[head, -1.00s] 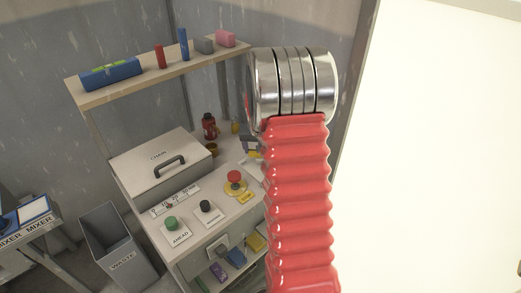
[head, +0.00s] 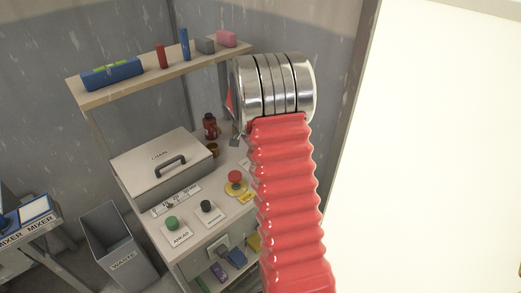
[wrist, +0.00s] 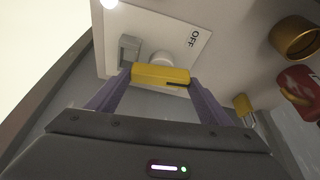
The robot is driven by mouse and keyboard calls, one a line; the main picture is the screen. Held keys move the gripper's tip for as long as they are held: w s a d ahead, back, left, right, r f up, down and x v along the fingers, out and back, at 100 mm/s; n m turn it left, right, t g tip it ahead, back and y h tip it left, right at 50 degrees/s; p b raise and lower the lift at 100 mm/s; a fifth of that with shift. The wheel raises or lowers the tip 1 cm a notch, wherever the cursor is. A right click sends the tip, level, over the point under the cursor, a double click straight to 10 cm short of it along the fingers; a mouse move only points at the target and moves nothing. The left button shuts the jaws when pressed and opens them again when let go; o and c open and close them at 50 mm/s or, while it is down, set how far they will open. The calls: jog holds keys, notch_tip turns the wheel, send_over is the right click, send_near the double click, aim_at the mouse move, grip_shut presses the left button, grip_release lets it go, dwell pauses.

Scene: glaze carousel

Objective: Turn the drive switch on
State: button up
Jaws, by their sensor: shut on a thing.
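In the wrist view a pale plate (wrist: 200,30) marked OFF carries a white round boss (wrist: 163,59) and a grey block (wrist: 130,50). A yellow bar, which looks like the drive switch handle (wrist: 150,73), crosses in front of the boss, with a dark mark toward its right end. My gripper (wrist: 161,77) is shut on this bar, one finger at each end. The OFF mark lies up and right of the bar; no ON mark shows. In the head view my red-sleeved arm hides the switch, and only a grey bit of my gripper (head: 236,139) shows.
A yellow padlock-like thing (wrist: 244,105), a red bottle (wrist: 300,84) and a brass-coloured cup (wrist: 296,38) are on the right in the wrist view. The panel holds a red mushroom button (head: 235,176), a black knob (head: 208,206) and a green button (head: 172,223). A shelf (head: 150,72) stands above.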

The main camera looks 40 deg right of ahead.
jog(key=shift+w+m+g, duration=0.1)
jog(key=shift+m+g, duration=0.2)
jog(key=shift+m, duration=0.5)
jog(key=o, duration=1.1)
jog(key=shift+c, duration=0.2)
jog(key=shift+r, duration=0.1)
jog(key=v, duration=1.3)
jog(key=shift+a+r, duration=0.15)
jog(key=shift+r, duration=0.05)
jog(key=shift+w, duration=0.1)
